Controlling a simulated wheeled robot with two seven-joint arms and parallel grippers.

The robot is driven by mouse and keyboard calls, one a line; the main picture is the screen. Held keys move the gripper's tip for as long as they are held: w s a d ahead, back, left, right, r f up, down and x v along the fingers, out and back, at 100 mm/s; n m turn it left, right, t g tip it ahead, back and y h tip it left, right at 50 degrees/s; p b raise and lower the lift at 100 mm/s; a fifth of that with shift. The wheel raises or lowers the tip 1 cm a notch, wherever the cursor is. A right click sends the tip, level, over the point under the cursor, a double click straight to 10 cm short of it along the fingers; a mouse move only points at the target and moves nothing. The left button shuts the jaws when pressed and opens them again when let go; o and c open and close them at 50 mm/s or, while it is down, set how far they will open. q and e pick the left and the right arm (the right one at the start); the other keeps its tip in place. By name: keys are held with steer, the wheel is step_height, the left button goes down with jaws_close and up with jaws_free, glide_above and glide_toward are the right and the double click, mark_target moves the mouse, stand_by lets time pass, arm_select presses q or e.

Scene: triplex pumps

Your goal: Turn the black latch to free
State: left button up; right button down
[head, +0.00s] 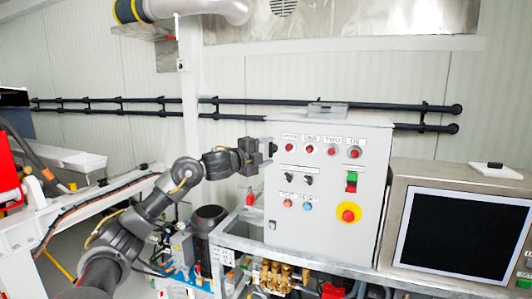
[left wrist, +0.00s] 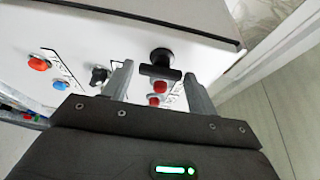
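The black latch (left wrist: 161,70) is on the face of the grey control box (head: 330,215), near an edge. In the left wrist view it shows as a round black base with a short crossbar. My left gripper (left wrist: 158,85) is open, with one grey finger on each side of the latch in that view. I see a gap on both sides, and nothing is held. In the head view my left gripper (head: 268,150) is at the upper left of the box face and largely hides the latch. My right gripper is not in view.
Red buttons (head: 332,151), black switches (head: 308,180) and a yellow-red emergency stop (head: 348,213) sit on the box face near the latch. A monitor (head: 459,234) stands at the right. Metal frame and pump parts (head: 275,275) lie below the box.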

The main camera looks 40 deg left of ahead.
arm_select(q)
steer(key=s+b, duration=0.6)
steer(key=s, duration=0.4)
steer(key=shift+s+a, duration=0.3)
steer(key=shift+s, duration=0.05)
